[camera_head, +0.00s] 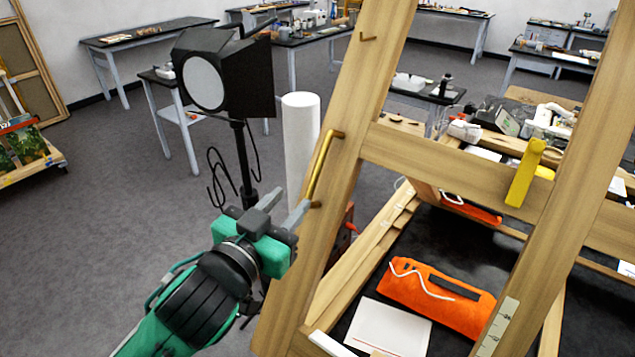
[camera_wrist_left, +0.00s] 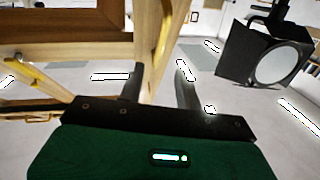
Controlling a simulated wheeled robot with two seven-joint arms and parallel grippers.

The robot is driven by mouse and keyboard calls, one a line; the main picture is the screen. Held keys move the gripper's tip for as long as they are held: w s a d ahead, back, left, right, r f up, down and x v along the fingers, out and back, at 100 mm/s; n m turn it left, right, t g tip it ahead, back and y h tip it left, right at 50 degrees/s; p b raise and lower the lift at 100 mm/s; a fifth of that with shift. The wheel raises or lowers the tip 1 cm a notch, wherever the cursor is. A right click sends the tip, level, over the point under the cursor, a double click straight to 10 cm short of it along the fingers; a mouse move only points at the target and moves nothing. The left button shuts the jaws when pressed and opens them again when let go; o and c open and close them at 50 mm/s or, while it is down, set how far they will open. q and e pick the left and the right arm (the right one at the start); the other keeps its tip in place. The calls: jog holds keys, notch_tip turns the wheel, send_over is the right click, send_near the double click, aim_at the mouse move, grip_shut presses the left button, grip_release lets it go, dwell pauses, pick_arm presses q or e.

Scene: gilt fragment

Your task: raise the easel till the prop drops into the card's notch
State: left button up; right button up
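The wooden easel (camera_head: 445,165) fills the right of the head view, its frame leaning. A brass handle (camera_head: 322,165) is fixed on its left post. A yellow piece (camera_head: 525,172) sits on the crossbar; I cannot tell whether it is the prop. A pale marked strip (camera_head: 497,325) lies on the right post low down; no notch can be made out. My left gripper (camera_head: 284,207) is open and empty, just below and left of the handle. In the left wrist view its fingers (camera_wrist_left: 160,88) stand apart before a wooden post (camera_wrist_left: 153,50). My right gripper is not in view.
A black studio lamp (camera_head: 225,75) on a stand and a white cylinder (camera_head: 300,140) stand close behind my left gripper. An orange pouch (camera_head: 435,298) and a white sheet (camera_head: 388,328) lie on a dark surface behind the easel.

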aim_at(316, 172)
pick_arm(q)
jog(key=p+x, duration=0.4)
jog(key=x, duration=0.5)
jog(key=shift+w+r+p, duration=0.15)
jog(key=shift+w+p, duration=0.05)
jog(key=shift+p, duration=0.1)
jog(key=shift+x, duration=0.85)
grip_shut()
